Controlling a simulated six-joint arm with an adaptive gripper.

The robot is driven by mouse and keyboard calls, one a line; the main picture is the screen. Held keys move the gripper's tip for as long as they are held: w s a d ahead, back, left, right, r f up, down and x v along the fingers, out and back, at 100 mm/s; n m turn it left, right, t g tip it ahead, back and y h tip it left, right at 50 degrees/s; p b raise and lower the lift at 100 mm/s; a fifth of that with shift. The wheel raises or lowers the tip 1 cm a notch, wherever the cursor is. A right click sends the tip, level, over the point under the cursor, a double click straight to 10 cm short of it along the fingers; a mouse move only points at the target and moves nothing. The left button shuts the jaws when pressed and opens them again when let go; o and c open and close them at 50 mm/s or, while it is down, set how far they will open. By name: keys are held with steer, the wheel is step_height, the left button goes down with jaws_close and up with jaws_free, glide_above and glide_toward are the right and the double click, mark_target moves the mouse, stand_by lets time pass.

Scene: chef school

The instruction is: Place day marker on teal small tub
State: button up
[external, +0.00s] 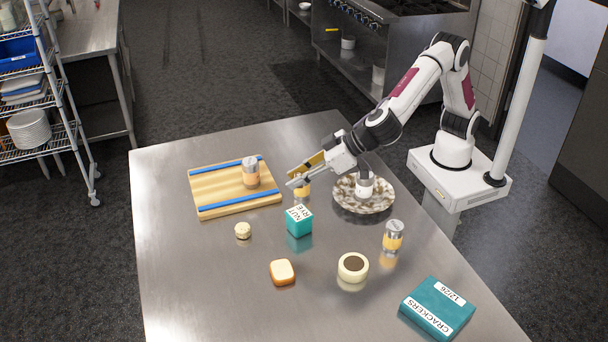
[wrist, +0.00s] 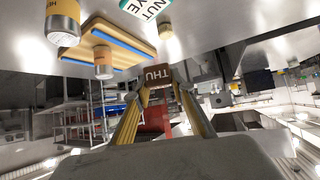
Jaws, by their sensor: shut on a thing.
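My gripper (external: 298,180) reaches in from the right, above the middle of the table. In the wrist view, its yellow fingers (wrist: 158,88) are shut on a small brown day marker (wrist: 158,76) lettered THU. In the external view I cannot make out the marker clearly. The teal small tub (external: 299,220), with a white NUT RYE label on top, stands on the table just below my gripper in the picture, apart from it. The tub shows partly at the top edge of the wrist view (wrist: 140,5).
A can (external: 302,189) stands close under my gripper. Another can (external: 251,172) is on the striped board (external: 235,200). A speckled plate (external: 347,204), a third can (external: 393,236), a cream bowl (external: 353,268) and a teal CRACKERS box (external: 437,308) are around.

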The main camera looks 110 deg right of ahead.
glide_above(298, 213)
steer(key=shift+f, duration=3.1)
steer(key=shift+f, duration=1.9)
steer(key=shift+f, duration=0.15)
steer(key=o, duration=0.9)
